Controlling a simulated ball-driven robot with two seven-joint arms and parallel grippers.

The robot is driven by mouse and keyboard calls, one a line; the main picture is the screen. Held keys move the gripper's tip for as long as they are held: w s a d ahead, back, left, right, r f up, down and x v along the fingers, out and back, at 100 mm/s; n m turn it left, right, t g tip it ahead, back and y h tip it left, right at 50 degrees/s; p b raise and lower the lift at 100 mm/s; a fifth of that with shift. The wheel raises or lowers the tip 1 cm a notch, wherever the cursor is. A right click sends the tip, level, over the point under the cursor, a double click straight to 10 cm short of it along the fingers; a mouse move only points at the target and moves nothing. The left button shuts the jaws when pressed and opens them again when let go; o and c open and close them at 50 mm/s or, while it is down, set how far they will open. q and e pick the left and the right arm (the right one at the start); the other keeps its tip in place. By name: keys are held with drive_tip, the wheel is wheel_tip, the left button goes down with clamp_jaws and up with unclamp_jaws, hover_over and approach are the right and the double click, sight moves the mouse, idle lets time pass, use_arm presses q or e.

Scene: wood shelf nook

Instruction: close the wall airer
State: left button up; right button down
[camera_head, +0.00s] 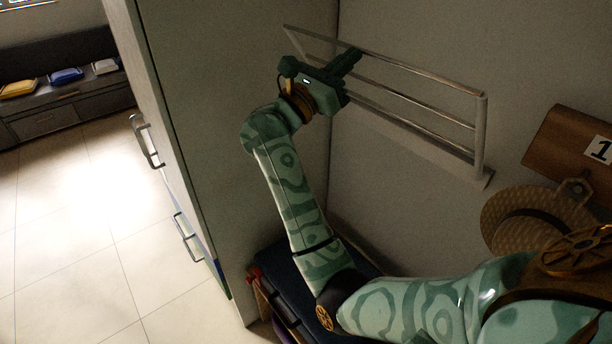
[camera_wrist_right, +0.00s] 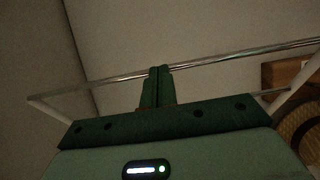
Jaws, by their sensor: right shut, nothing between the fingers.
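The wall airer (camera_head: 480,135) is a metal frame with several thin parallel rails, mounted on the pale wall by a low strip. Its frame stands out from the wall rather than lying flat against it. My right gripper (camera_head: 352,60), dark green, is shut and empty, with its fingertips at the rails near the left half of the airer. In the right wrist view, the shut fingers (camera_wrist_right: 158,72) reach up to a shiny rail (camera_wrist_right: 215,62) and overlap it; I cannot tell whether they touch. My left gripper is not in view.
A tall pale cabinet (camera_head: 170,80) with metal handles stands left of the airer. A wooden board (camera_head: 570,145) marked 1 and a woven hat (camera_head: 530,210) hang at the right. A dark bench (camera_head: 60,95) stands far left beyond open tiled floor (camera_head: 80,220).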

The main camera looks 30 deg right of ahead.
drive_tip(key=d+r+y+p, duration=0.3)
drive_tip(key=d+p, duration=0.3)
drive_tip(key=d, duration=0.3)
drive_tip(key=w+d+r+g+y+p, duration=0.1)
drive_tip(key=d+r+y+p, duration=0.3)
drive_tip(key=d, duration=0.6)
drive_tip(key=shift+w+d+r+y+p, duration=0.2)
drive_tip(key=shift+r+y+p, duration=0.1)
drive_tip(key=shift+r+p, duration=0.7)
